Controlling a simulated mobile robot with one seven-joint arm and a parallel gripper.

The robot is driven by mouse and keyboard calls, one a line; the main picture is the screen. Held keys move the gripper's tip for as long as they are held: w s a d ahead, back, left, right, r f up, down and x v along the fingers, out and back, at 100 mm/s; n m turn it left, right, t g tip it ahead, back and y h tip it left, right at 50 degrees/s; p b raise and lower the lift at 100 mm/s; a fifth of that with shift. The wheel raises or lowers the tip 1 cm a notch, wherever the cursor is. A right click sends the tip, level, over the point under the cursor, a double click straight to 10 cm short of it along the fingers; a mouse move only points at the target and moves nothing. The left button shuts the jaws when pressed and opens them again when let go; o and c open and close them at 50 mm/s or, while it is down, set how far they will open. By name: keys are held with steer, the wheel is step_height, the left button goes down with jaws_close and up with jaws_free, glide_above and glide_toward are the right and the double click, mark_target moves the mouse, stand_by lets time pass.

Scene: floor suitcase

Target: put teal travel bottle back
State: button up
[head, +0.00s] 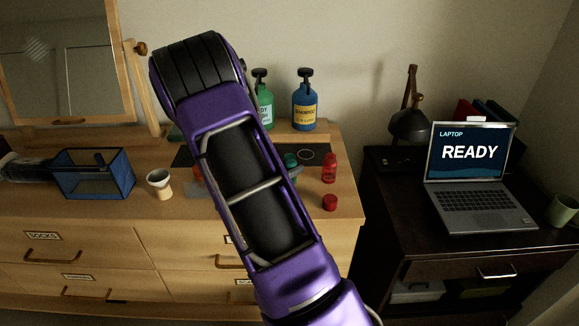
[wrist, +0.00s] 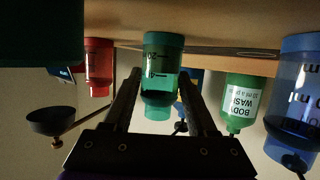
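The teal travel bottle (head: 291,165) stands on the dresser top, partly hidden by my arm in the head view. In the wrist view, where the picture is upside down, the bottle (wrist: 163,70) shows between the two finger tips. My gripper (wrist: 160,75) is open around its line, with a finger on either side. I cannot tell whether the right finger touches it. My gripper's fingers are hidden behind my arm in the head view.
A red travel bottle (head: 329,168) and a red cap (head: 330,202) stand to the right. Green body wash (head: 265,105) and blue shampoo (head: 305,108) pump bottles stand behind. A blue-framed clear case (head: 95,190) and a cup (head: 159,183) are left. A blue marked bottle (wrist: 296,95) is at the wrist view's right.

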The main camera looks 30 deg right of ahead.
steer(key=o, duration=0.3)
steer(key=shift+r, duration=0.15)
steer(key=shift+a+r, duration=0.15)
steer(key=shift+a, duration=0.05)
steer(key=p+v, duration=0.1)
steer(key=v, duration=1)
steer(key=shift+s+a, duration=0.15)
steer(key=shift+a, duration=0.15)
steer(key=shift+r, duration=0.1)
